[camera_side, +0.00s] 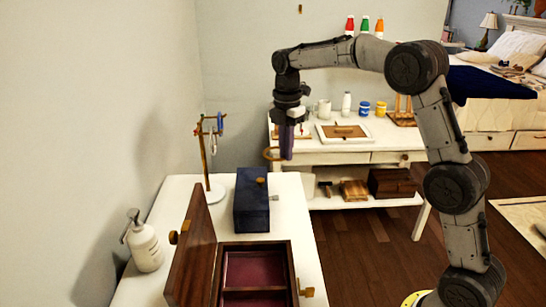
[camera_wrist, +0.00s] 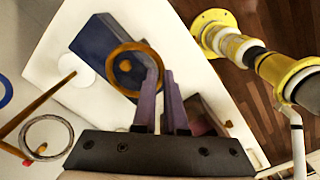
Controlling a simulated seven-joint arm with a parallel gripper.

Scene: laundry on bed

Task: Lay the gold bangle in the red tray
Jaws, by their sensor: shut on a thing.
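The gold bangle (camera_side: 268,153) is held at my gripper's fingertips (camera_side: 286,153), above and beyond the blue box on the white table. In the wrist view the bangle (camera_wrist: 111,68) sticks out to the left of the fingertips (camera_wrist: 161,75), its edge at the jaws. My gripper is shut on it and points down. The red-lined tray (camera_side: 255,267) is inside an open wooden box at the table's front, with dividers making compartments. Its lower part is cut off by the picture edge. The bangle is in the air, well apart from the tray.
The box's raised wooden lid (camera_side: 195,250) stands on the left. A navy box (camera_side: 252,204) with a gold knob lies behind the tray. A stand (camera_side: 207,165) holds a blue ring (camera_side: 220,122) and a silver ring (camera_side: 213,142). A white pump bottle (camera_side: 145,247) stands at left.

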